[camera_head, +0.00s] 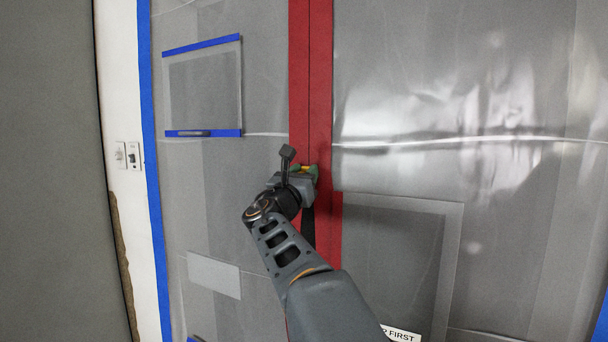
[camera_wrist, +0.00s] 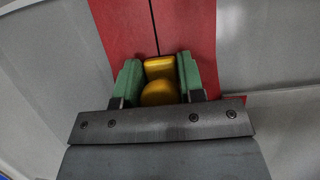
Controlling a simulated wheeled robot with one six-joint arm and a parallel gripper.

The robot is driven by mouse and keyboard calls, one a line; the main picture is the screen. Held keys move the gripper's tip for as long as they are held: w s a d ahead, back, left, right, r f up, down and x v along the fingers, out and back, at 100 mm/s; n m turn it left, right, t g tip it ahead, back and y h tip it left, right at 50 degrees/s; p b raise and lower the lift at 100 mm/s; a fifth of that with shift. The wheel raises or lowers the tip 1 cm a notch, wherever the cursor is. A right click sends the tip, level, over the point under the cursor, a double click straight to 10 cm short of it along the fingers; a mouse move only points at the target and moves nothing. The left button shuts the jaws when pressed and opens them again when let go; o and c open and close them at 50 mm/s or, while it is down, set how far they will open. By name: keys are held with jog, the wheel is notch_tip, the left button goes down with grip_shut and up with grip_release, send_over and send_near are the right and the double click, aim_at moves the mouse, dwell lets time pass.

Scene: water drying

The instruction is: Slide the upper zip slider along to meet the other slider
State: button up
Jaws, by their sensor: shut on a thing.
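A red zip strip (camera_head: 311,70) runs upright down the plastic sheet, with a thin dark seam along its middle. My gripper (camera_head: 309,168) is at the strip, a little below mid-height of its upper part. In the wrist view my gripper (camera_wrist: 160,78) has its green finger pads on both sides of a yellow slider (camera_wrist: 160,88) and is shut on it. The slider sits on the seam of the red strip (camera_wrist: 190,30). A bit of yellow (camera_head: 305,168) shows between the fingers in the head view. I cannot make out a second slider. My arm hides part of the lower strip.
Translucent plastic sheeting (camera_head: 430,90) spreads on both sides of the strip. Blue tape (camera_head: 152,160) edges it at the left, beside a wall switch (camera_head: 133,156). A clear pocket (camera_head: 203,90) hangs at upper left. A partly hidden label (camera_head: 400,334) is at the bottom.

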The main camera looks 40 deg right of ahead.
grip_shut()
notch_tip(320, 180, down, 46)
jog(key=b, duration=4.1)
jog(key=shift+b, duration=0.3)
jog(key=o, duration=0.6)
grip_release()
jog(key=shift+c, duration=0.2)
jog(key=v, duration=1.4)
jog(key=shift+p, duration=0.4)
